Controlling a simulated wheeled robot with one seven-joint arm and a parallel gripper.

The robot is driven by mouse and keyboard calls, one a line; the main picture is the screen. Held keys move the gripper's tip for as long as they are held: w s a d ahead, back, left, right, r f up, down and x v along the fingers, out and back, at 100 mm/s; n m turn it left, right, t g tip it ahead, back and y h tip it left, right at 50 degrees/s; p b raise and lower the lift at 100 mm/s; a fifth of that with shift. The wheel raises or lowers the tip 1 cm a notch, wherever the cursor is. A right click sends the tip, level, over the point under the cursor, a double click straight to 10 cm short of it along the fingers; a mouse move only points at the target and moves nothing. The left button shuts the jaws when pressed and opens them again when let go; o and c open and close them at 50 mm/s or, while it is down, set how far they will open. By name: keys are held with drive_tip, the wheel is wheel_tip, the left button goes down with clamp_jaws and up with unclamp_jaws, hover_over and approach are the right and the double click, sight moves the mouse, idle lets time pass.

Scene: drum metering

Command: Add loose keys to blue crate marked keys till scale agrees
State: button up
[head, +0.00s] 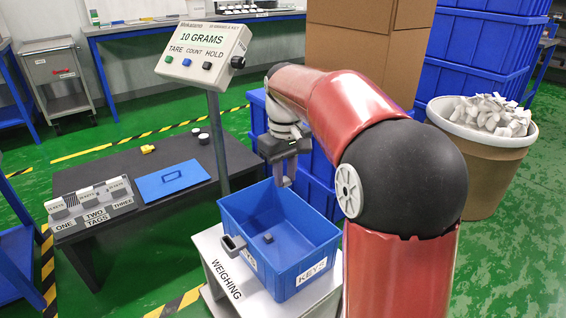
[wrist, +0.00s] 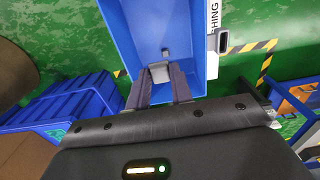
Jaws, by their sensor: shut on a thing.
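The blue crate (head: 318,252) marked KEYS stands on the white scale (head: 212,258) lettered WEIGHING; its inside also shows in the wrist view (wrist: 133,22). A small grey key (head: 268,238) lies on the crate floor. My gripper (head: 284,180) points down above the crate's back part. In the wrist view its fingers are shut on a light grey key (wrist: 159,72), with the lying key (wrist: 165,52) beyond it. The held key is hard to make out in the head view. The scale display (head: 205,48) reads 10 GRAMS.
A brown drum (head: 470,165) heaped with pale loose pieces (head: 495,113) stands at right. A dark bench (head: 130,165) at left bears a blue lid (head: 172,180) and tag holders (head: 92,205). A post carries the display behind the crate. Blue bins (head: 470,60) and a carton stand behind.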

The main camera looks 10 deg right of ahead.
drive_tip(key=b, duration=0.3)
hover_over(285, 257)
wheel_tip(285, 257, down, 8)
drive_tip(key=shift+f, duration=0.2)
idle(0.5)
drive_tip(key=shift+f+b, duration=4.15)
drive_tip(key=shift+f, duration=2.45)
drive_tip(key=shift+f+b, duration=1.55)
drive_tip(key=shift+f, duration=0.95)
